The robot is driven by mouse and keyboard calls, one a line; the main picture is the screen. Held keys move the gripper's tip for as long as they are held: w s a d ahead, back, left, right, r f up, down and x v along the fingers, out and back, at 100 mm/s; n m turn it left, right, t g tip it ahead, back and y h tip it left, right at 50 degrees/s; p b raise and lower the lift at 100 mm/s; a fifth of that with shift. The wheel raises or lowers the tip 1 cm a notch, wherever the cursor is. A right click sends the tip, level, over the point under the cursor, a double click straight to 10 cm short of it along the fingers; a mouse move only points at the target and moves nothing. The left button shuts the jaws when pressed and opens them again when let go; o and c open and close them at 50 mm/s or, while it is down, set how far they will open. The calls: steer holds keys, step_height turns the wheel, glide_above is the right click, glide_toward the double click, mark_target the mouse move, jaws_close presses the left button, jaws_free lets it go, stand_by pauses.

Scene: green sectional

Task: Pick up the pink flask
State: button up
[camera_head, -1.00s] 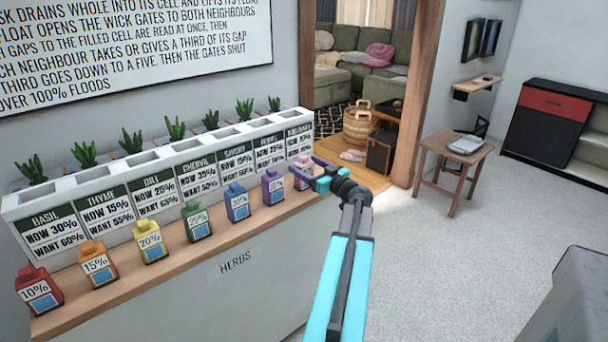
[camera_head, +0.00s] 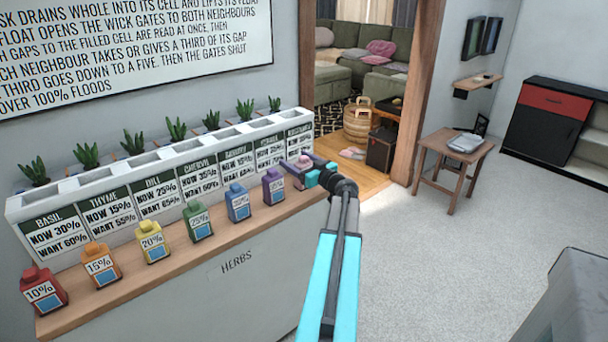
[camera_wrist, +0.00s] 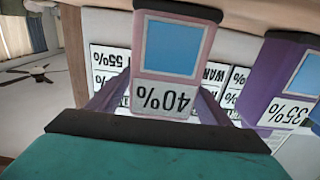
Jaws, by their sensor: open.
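The pink flask (camera_head: 302,164) stands at the right end of the wooden counter ledge, partly hidden by my gripper in the head view. In the wrist view the pink flask (camera_wrist: 172,62) appears upside down, with a 40% label and a blue square. My gripper (camera_head: 297,171) is open at the flask, and its purple fingers show on both sides of the flask's lower part in the wrist view (camera_wrist: 160,100). I cannot tell whether the fingers touch it.
A purple 35% flask (camera_head: 273,186) stands close beside the pink one; it also shows in the wrist view (camera_wrist: 278,85). Blue (camera_head: 238,203), green, yellow, orange and red flasks continue left along the ledge (camera_head: 180,262). The white planter (camera_head: 100,187) with signs stands behind them.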

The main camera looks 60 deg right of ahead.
steer(key=c, duration=1.3)
steer(key=shift+r, duration=0.1)
steer(key=s+a+r+b, duration=0.1)
steer(key=s+a, duration=0.2)
steer(key=s, duration=0.1)
steer(key=s+a+r+b, duration=0.1)
steer(key=s+a+r, duration=0.1)
steer(key=s+a, duration=0.1)
steer(key=s+a+r+b, duration=0.1)
steer(key=s+a+r, duration=0.1)
steer(key=s+a, duration=0.2)
steer(key=shift+s+b, duration=0.35)
steer(key=shift+s, duration=0.45)
